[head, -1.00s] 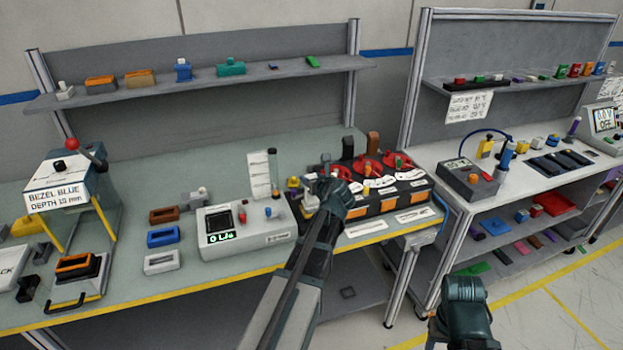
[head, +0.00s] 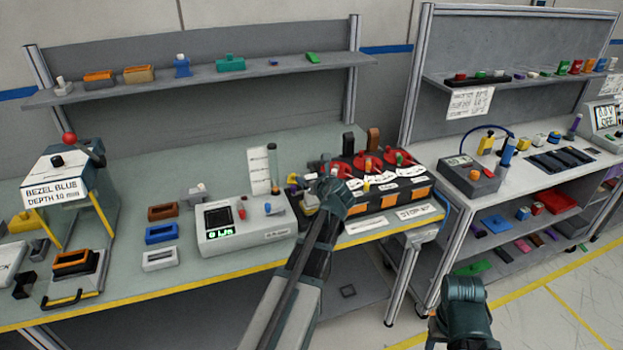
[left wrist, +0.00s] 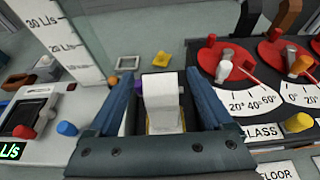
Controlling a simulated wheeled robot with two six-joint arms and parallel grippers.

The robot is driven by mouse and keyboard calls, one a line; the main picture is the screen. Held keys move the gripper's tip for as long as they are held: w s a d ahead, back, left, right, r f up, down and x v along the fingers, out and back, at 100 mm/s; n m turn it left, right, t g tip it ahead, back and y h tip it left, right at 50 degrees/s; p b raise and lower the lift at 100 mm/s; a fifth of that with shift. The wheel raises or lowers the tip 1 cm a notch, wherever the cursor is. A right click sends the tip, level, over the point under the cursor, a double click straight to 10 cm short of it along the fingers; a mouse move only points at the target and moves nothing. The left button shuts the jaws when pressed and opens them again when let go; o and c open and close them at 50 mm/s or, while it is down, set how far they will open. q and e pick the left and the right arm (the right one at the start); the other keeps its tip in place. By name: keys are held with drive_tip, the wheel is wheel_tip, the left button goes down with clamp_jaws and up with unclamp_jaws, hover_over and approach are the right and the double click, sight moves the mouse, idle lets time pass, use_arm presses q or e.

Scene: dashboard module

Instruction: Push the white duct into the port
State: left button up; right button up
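The white duct (left wrist: 162,95) is between the two blue-grey fingers of my left gripper (left wrist: 163,82) in the left wrist view. A narrow gap shows on each side of it, so the fingers look apart from it. Purple and yellow parts show behind and below the duct. I cannot make out the port's opening. In the head view my left gripper (head: 328,190) is over the bench, between the meter and the dial panel, and its hand hides much of this spot. My right gripper (head: 465,287) is low at the right, in front of the benches; its fingers are not clear.
The flow meter (head: 245,222) with a green reading stands left of my left gripper. The dial panel (head: 390,205) with red dials is close on its right. A clear tube with a scale card (head: 259,171) stands behind. Small blocks lie further left.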

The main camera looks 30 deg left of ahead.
use_arm(q)
drive_tip(key=p+v, duration=0.5)
drive_tip(key=v, duration=0.8)
drive_tip(key=shift+s+d, duration=0.25)
drive_tip(key=shift+d, duration=0.05)
drive_tip(key=shift+r, duration=0.15)
drive_tip(key=s+d+f+n+g+h, duration=0.3)
drive_tip(key=s+d+n, duration=0.3)
drive_tip(key=d, duration=0.3)
drive_tip(key=s+d+f+n+g+h, duration=0.3)
drive_tip(key=s+d+f+n, duration=0.3)
drive_tip(key=d+n, duration=0.3)
drive_tip(key=s+d+f+n+g+h, duration=0.3)
drive_tip(key=s+d+f+n, duration=0.1)
drive_tip(key=s+d+n, duration=0.3)
drive_tip(key=d, duration=0.2)
drive_tip(key=shift+d+f, duration=0.2)
drive_tip(key=shift+d, duration=0.1)
